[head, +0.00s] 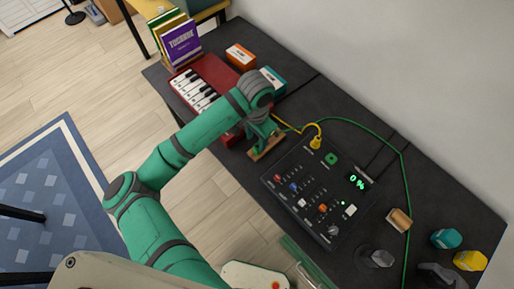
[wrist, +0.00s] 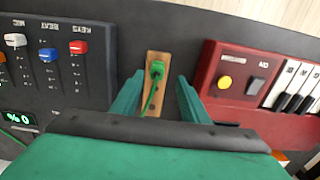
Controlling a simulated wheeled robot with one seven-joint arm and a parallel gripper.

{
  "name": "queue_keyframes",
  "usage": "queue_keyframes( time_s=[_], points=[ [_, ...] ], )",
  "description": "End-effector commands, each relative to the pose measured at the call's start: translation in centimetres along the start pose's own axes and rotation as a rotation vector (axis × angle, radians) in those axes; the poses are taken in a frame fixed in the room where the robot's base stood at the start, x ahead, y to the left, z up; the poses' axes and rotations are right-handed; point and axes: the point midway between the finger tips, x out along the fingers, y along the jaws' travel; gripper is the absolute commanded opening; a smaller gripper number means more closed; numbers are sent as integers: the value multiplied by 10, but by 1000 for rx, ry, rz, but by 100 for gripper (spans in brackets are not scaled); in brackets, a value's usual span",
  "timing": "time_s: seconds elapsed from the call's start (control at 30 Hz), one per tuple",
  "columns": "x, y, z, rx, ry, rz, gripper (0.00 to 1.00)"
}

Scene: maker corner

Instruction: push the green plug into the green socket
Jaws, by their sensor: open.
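The green plug (wrist: 157,68) is at a small wooden block (wrist: 152,106) in the wrist view, with its thin green cable trailing toward me. My gripper (wrist: 160,79) is open, one finger on each side of the block and plug, with visible gaps. In the head view my gripper (head: 262,132) is low over the wooden block (head: 266,152), left of the black control panel, and the plug is not clearly visible. The green socket (head: 332,158) is on the panel's upper part, and nothing is in it.
A yellow plug (head: 316,143) sits in the black panel (head: 292,198) beside the green socket. The red keyboard (head: 203,82) is left of the gripper. The green cable (head: 403,160) runs along the right. A wooden block (head: 399,219) and small jars (head: 446,238) stand at right.

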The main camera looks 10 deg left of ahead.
Motion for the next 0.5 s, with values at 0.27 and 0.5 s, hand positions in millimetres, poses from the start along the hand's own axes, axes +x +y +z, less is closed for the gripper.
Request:
queue_keyframes(
  time_s=[0.27,0.5],
  points=[
    [37,6,2,-3,-3,1,41],
    [49,6,2,-1,-1,1,41]
  ],
)
